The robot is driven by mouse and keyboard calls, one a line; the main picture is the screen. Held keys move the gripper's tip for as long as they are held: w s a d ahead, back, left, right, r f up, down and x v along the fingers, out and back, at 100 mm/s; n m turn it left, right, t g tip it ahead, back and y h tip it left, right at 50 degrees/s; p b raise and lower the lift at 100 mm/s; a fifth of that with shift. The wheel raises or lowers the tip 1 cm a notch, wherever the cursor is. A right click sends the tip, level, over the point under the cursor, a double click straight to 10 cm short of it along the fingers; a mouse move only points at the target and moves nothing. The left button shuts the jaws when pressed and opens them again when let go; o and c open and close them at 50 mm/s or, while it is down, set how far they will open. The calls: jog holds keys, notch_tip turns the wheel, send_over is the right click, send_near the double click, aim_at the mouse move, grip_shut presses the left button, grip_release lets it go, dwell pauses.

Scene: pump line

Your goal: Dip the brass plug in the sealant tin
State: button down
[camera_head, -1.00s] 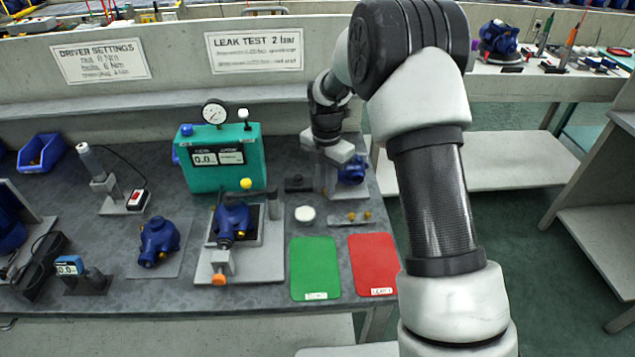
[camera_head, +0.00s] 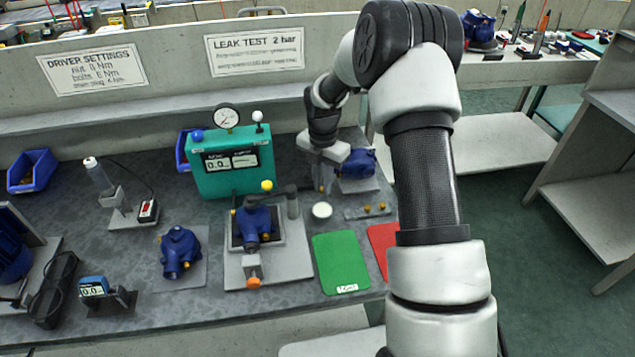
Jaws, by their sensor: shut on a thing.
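The sealant tin (camera_head: 321,210) looks like the small round pot with a pale top on the bench, right of the grey test fixture. My gripper (camera_head: 320,186) points down just behind the tin in the picture, apart from it. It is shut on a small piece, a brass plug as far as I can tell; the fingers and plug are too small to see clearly. Two other brass plugs (camera_head: 368,208) sit on a small grey strip (camera_head: 351,214) right of the tin.
A green mat (camera_head: 341,262) and a partly hidden red mat (camera_head: 380,240) lie in front. The teal leak tester (camera_head: 228,178) stands left of my gripper, a blue pump (camera_head: 358,163) right of it. A blue pump (camera_head: 257,222) sits in the fixture (camera_head: 290,262).

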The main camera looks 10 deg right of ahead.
aim_at(322, 210)
jog(key=shift+f+b, duration=2.05)
jog(key=shift+f, duration=1)
jog(key=shift+f, duration=0.55)
jog(key=shift+r+p, duration=2.25)
jog(key=shift+r, duration=1.3)
